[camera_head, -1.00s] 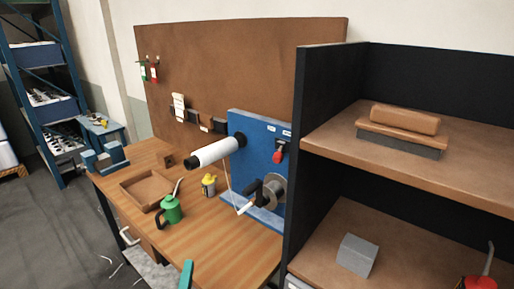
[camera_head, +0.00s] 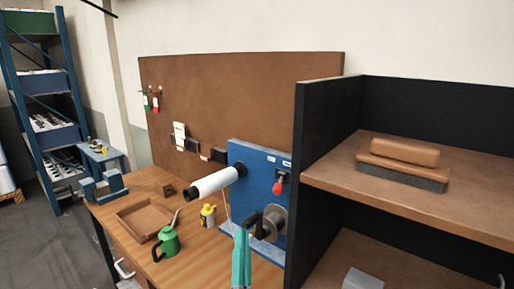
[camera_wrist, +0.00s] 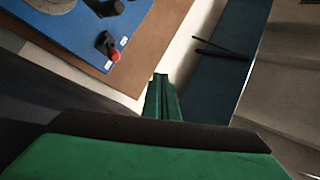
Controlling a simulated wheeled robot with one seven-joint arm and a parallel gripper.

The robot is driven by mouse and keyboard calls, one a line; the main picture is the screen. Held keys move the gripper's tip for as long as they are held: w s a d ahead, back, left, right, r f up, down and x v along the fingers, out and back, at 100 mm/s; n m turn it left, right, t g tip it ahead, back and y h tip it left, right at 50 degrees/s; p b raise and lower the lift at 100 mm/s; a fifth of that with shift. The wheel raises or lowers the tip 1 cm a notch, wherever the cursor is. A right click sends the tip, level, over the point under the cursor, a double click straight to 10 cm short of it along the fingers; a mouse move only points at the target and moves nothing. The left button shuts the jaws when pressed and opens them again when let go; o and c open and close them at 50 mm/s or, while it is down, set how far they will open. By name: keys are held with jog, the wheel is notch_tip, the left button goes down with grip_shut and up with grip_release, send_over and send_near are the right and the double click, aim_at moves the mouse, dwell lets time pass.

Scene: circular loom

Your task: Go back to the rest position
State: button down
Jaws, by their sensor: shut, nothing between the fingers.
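My gripper (camera_head: 241,262), with green fingers, is at the bottom middle of the head view, in front of the loom's blue panel (camera_head: 249,160). In the wrist view its fingertips (camera_wrist: 162,82) are together with nothing between them. The blue panel carries a white roll (camera_head: 215,183) on a black spindle, a grey disc with a black crank (camera_head: 272,222), and a red-knobbed switch (camera_head: 278,187). The panel also shows at the top left of the wrist view (camera_wrist: 75,32), apart from the fingers. My gripper hides part of the panel's lower edge.
A green oil can (camera_head: 168,243), a yellow bottle (camera_head: 208,215) and a wooden tray (camera_head: 125,222) stand on the workbench. A black-sided shelf unit (camera_head: 323,165) rises close on the right, holding a brown cushion-like block (camera_head: 404,155). A brown board (camera_head: 240,95) stands behind.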

jog(key=s+d+f+n+g+y, duration=0.1)
jog(key=s+d+f+n+g, duration=0.2)
jog(key=s+f, duration=0.35)
jog(key=s+d+f+n+y, duration=0.1)
jog(key=s+d+f+n, duration=0.1)
jog(key=s+f+n, duration=0.45)
jog(key=s+d+f+n+g+y, duration=0.1)
jog(key=s+d+f+n+g, duration=0.2)
jog(key=f, duration=0.6)
jog(key=s+a+f+m+g+h, duration=0.1)
jog(key=s+f, duration=0.4)
jog(key=s, duration=0.5)
jog(key=s+a+f+m+g+h, duration=0.2)
jog(key=s+f, duration=0.4)
jog(key=s, duration=0.5)
jog(key=shift+s+a+f+m, duration=0.25)
jog(key=shift+s+a+m, duration=0.05)
jog(key=shift+a+m, duration=0.55)
